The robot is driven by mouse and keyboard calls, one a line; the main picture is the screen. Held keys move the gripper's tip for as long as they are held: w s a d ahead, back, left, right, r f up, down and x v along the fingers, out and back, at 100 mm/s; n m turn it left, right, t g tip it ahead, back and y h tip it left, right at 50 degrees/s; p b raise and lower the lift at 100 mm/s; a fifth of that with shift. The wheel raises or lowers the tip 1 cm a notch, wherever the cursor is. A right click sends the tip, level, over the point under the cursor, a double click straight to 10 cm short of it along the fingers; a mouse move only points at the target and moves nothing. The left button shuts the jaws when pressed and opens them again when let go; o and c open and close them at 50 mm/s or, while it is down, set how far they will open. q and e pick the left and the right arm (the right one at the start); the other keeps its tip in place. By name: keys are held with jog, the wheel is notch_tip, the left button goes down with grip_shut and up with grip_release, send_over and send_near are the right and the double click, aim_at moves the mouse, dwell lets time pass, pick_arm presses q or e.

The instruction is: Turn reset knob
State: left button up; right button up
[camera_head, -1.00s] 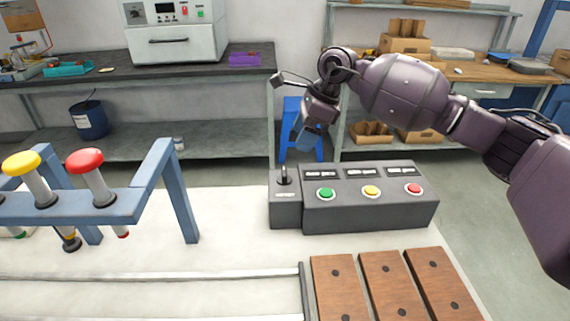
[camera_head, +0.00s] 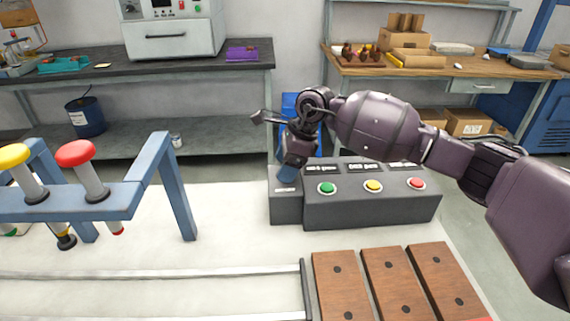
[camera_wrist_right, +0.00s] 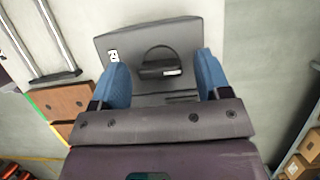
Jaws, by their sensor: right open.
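The reset knob (camera_wrist_right: 158,64) is a dark knob on the small grey box at the left end of the control panel (camera_head: 370,212). In the right wrist view it lies between the blue fingers of my right gripper (camera_wrist_right: 161,82), which are open and apart from it on both sides. In the head view my right gripper (camera_head: 288,174) points down over the small box (camera_head: 286,208) and hides the knob. My left gripper does not show.
The panel has a green button (camera_head: 327,188), a yellow button (camera_head: 373,186) and a red button (camera_head: 416,184). Wooden blocks (camera_head: 390,280) lie in front of it. A blue frame (camera_head: 150,185) with red and yellow knobs stands to the left.

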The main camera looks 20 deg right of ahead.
jog(key=c, duration=0.9)
